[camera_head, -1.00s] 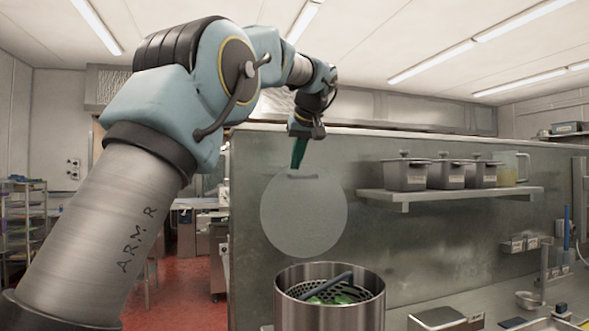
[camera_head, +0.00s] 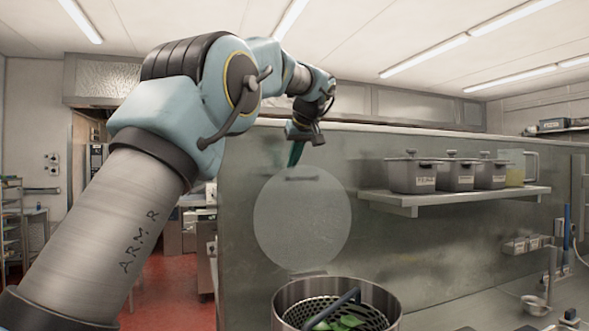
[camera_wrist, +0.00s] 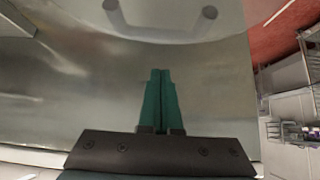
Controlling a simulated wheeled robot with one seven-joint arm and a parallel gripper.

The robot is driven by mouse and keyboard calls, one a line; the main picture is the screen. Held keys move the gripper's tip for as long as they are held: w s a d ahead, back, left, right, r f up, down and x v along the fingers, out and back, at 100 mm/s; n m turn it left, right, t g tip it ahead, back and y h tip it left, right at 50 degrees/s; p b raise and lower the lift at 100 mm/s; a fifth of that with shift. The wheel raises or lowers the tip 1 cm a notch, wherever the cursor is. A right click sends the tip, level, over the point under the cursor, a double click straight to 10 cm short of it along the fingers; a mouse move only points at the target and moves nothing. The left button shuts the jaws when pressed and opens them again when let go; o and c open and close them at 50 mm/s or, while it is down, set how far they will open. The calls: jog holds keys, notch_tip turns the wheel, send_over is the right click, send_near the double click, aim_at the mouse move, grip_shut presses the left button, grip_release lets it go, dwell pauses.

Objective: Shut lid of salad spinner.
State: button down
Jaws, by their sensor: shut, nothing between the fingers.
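The salad spinner (camera_head: 290,304) is a round steel pot with a perforated basket (camera_head: 371,315), green leaves and a dark bar inside. Its lid (camera_head: 302,225) is a translucent disc that stands upright, open, above the pot's far side. My gripper (camera_head: 294,164) is at the lid's upper edge, its green fingers pointing down. In the wrist view the fingers (camera_wrist: 160,72) are together with nothing between them. Two handle posts (camera_wrist: 208,12) show past the fingertips there, apart from them in the picture. Whether the fingers touch the lid is unclear.
A grey wall panel (camera_head: 400,245) stands behind the lid. A wall shelf (camera_head: 455,199) with several lidded containers (camera_head: 412,174) and a jug is at right. The counter (camera_head: 470,302) right of the pot is largely clear.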

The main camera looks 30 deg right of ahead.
aim_at(295, 172)
jog(key=shift+s+a+f+p, duration=0.1)
jog(key=shift+s+f+p, duration=0.2)
jog(key=shift+f, duration=0.2)
jog(key=shift+s+d+f+p, duration=0.1)
jog(key=shift+s+f+p, duration=0.05)
jog(key=shift+f+p, duration=0.3)
jog(key=shift+s+a+f+p, duration=0.1)
jog(key=shift+s+f+p, duration=0.15)
jog(key=shift+f, duration=0.3)
jog(key=shift+s, duration=0.1)
